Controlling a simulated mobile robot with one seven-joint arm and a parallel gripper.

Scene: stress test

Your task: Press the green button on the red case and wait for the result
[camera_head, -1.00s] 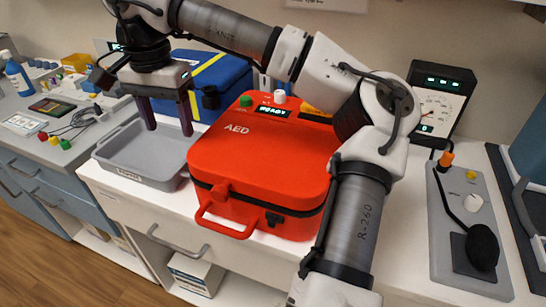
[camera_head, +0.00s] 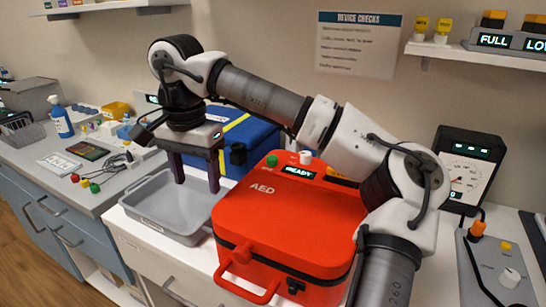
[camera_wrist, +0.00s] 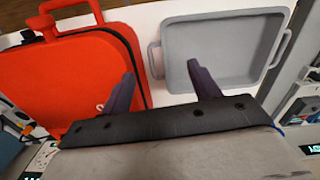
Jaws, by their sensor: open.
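The red case (camera_head: 290,215), marked AED, lies closed on the white counter with its handle toward the front. My gripper (camera_head: 196,185) is open and empty, pointing down over the grey tray (camera_head: 150,222), left of the case and apart from the button. The button is not visible there.
A white knob (camera_head: 305,157) sits beside the green button. A blue case (camera_head: 250,140) stands behind my gripper. My arm passes above the red case's right side. A gauge box (camera_head: 470,170) and a grey control panel (camera_head: 500,275) are at the right.

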